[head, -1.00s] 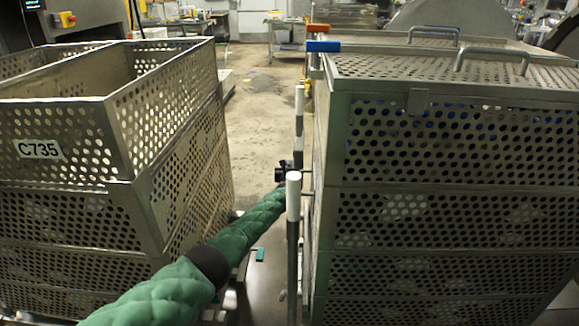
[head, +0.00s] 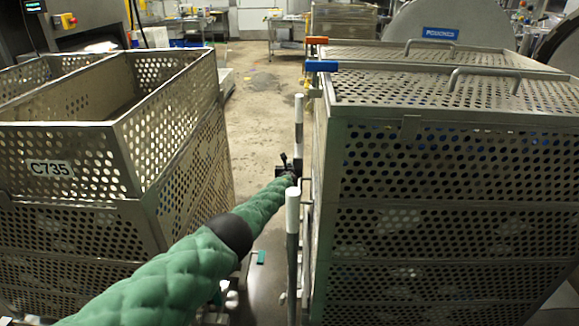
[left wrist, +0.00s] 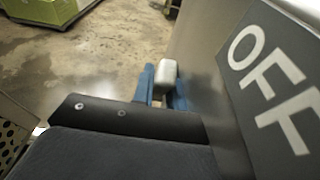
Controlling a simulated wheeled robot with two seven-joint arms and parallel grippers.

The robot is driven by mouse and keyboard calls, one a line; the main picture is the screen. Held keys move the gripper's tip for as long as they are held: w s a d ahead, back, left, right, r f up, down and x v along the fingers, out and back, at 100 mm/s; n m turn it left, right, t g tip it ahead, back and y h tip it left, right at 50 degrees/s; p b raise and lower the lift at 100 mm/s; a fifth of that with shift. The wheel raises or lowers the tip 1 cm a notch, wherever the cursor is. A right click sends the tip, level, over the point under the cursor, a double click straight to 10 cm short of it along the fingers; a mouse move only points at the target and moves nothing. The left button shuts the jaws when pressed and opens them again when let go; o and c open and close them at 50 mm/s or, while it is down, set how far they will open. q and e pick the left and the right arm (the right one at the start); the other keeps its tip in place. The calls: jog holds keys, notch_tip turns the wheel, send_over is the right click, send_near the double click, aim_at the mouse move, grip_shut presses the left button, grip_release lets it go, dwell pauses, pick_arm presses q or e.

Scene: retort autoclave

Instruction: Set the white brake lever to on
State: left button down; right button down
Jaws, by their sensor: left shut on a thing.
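In the left wrist view, the white brake lever (left wrist: 167,72) shows as a pale block-shaped end between the blue fingers of my left gripper (left wrist: 162,84). The gripper is shut on it. A dark plate with large white OFF letters (left wrist: 268,82) stands close on the right of that view. In the head view, my green left arm reaches forward between two baskets, and my left gripper (head: 288,172) is small and dark beside the right basket. The lever cannot be made out clearly there. My right gripper is not in view.
A perforated metal basket labelled C735 (head: 60,190) stands left. A lidded perforated basket (head: 450,190) stands right, with blue and orange handles at its top corner. Two white-topped uprights (head: 292,208) stand along its left side. The concrete floor (head: 255,110) between and beyond is clear.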

pick_arm(q)
jog(key=c, duration=1.4)
grip_release()
